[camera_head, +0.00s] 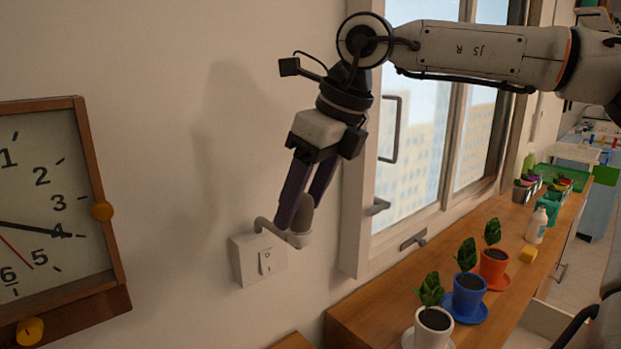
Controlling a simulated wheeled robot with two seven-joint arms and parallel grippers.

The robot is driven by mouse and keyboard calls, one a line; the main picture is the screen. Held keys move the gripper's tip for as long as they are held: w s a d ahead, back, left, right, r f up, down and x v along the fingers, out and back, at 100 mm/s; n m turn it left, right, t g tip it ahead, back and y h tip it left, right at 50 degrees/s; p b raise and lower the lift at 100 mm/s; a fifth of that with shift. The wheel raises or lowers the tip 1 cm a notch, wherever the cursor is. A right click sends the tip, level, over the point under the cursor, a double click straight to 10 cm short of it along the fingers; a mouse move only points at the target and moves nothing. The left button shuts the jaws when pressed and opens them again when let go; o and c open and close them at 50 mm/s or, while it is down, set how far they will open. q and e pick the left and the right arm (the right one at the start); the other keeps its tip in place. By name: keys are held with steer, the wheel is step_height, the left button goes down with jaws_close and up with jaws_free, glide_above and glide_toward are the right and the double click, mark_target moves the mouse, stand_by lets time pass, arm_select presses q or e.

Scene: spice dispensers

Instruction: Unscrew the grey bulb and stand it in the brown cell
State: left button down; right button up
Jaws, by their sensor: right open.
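The brown cell cannot be made out in this view. My left gripper is not in view.
A wooden clock (92,205) hangs at the left. A window (430,130) with a handle is at the right. Below it, a wooden counter (385,299) bears plants in white (433,328), blue (468,294) and orange (493,266) pots. The wall between clock and lamp is clear.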

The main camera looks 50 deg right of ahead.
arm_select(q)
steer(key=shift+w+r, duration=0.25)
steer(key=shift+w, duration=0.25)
arm_select(e)
steer(key=shift+w+f, duration=0.1)
steer(key=shift+f, duration=0.15)
steer(key=c, duration=1)
steer(key=shift+o, duration=1.3)
steer(key=c, duration=0.4)
steer(key=n+y, duration=0.1)
steer(key=n, duration=0.3)
steer(key=shift+g+y, duration=0.3)
steer(key=shift+y, duration=0.1)
steer(key=n+g+y, duration=0.1)
steer(key=n, duration=0.2)
steer(key=shift+w+d+n, duration=0.1)
steer(key=shift+n, duration=0.3)
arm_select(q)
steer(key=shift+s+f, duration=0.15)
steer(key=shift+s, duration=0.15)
arm_select(e)
steer(key=shift+r+n, duration=0.1)
steer(key=shift+n, duration=0.6)
steer(key=shift+g, duration=0.3)
